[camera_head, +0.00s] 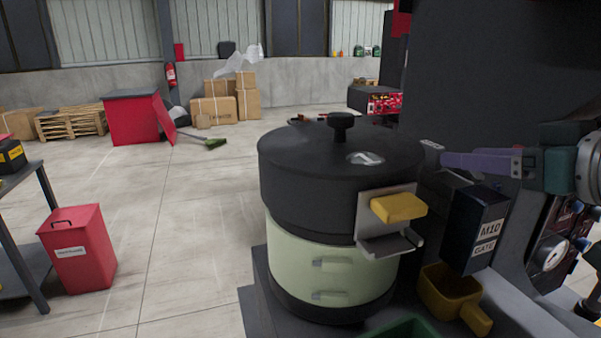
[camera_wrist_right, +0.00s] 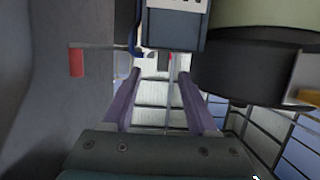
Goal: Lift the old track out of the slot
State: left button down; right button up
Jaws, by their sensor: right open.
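The bowl feeder has a black lidded bowl (camera_head: 305,190) on a pale green base (camera_head: 320,268). On its front right side a grey metal bracket (camera_head: 372,214) holds a yellow block (camera_head: 399,207); I cannot tell whether this is the old track. My right gripper (camera_head: 441,157) reaches in from the right, its purple fingers beside the bowl's right edge, above and behind the bracket. In the right wrist view the right gripper (camera_wrist_right: 158,85) is open, with nothing held between its fingers. The black bowl (camera_wrist_right: 240,72) is to their right there. My left gripper is out of view.
A dark box marked M10 GATE (camera_head: 474,232) stands right of the bracket, and shows at the top of the wrist view (camera_wrist_right: 172,28). A yellow scoop (camera_head: 452,296) and green tray (camera_head: 407,329) are in front. A red bin (camera_head: 77,255) stands left. Floor between is clear.

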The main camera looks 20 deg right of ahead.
aim_at(428, 166)
jog(key=p+x, duration=0.1)
jog(key=x, duration=0.7)
jog(key=shift+a+p, duration=0.2)
jog(key=shift+p, duration=0.15)
jog(key=shift+f, duration=0.1)
jog(key=c, duration=0.9)
grip_shut()
